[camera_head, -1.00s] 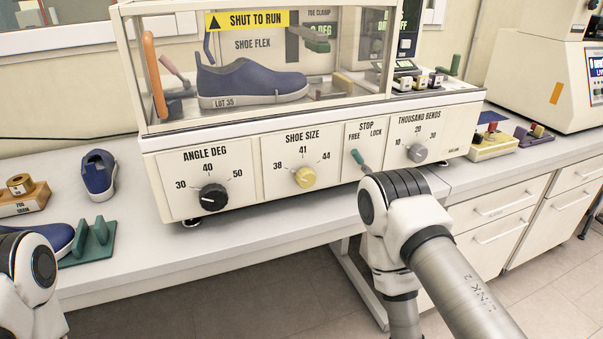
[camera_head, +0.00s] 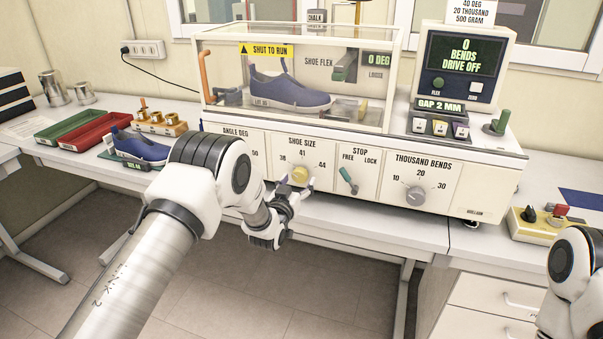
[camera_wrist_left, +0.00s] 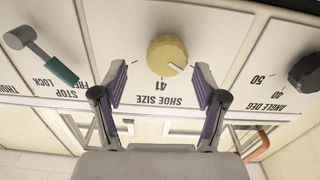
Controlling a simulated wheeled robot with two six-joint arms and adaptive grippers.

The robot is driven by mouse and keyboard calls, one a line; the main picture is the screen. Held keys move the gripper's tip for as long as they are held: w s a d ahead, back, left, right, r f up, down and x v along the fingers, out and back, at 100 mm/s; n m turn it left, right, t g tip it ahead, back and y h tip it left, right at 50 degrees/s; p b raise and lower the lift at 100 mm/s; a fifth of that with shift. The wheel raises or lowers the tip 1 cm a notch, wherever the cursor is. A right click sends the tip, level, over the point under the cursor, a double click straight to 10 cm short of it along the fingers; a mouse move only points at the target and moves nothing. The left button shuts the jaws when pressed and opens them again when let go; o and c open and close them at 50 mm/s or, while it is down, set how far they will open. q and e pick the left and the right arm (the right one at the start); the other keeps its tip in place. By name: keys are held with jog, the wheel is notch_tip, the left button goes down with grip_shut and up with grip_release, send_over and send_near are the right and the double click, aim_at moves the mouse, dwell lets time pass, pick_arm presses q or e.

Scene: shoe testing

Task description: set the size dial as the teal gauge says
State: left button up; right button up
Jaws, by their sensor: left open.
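The yellow size dial (camera_head: 300,175) is on the machine's front panel under "SHOE SIZE". In the left wrist view the dial (camera_wrist_left: 167,52) appears upside down, its white mark aimed between 41 and the right side, where a finger covers the scale. My left gripper (camera_head: 292,186) is open just in front of the dial; in the wrist view its fingers (camera_wrist_left: 162,72) stand either side, apart from it. A teal gauge (camera_head: 124,158) lies by a blue shoe on the left of the bench; its small label seems to end in 44, but is hard to read. My right gripper is out of view.
The STOP lever (camera_head: 348,181) and the grey bends dial (camera_head: 415,196) are right of the size dial. The black angle dial (camera_wrist_left: 308,72) is on its other side, hidden by my arm in the head view. Green (camera_head: 68,126) and red (camera_head: 103,130) trays lie left.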

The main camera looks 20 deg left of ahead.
aim_at(298, 178)
pick_arm(q)
jog(key=w, duration=0.2)
jog(key=w+a, duration=0.1)
jog(key=shift+w+f, duration=0.2)
jog(key=shift+f, duration=0.1)
jog(key=shift+s+d+r, duration=0.1)
jog(key=shift+d+r, duration=0.05)
jog(key=shift+d, duration=0.15)
jog(key=shift+c, duration=1.3)
jog(key=shift+a, duration=0.15)
jog(key=c, duration=0.9)
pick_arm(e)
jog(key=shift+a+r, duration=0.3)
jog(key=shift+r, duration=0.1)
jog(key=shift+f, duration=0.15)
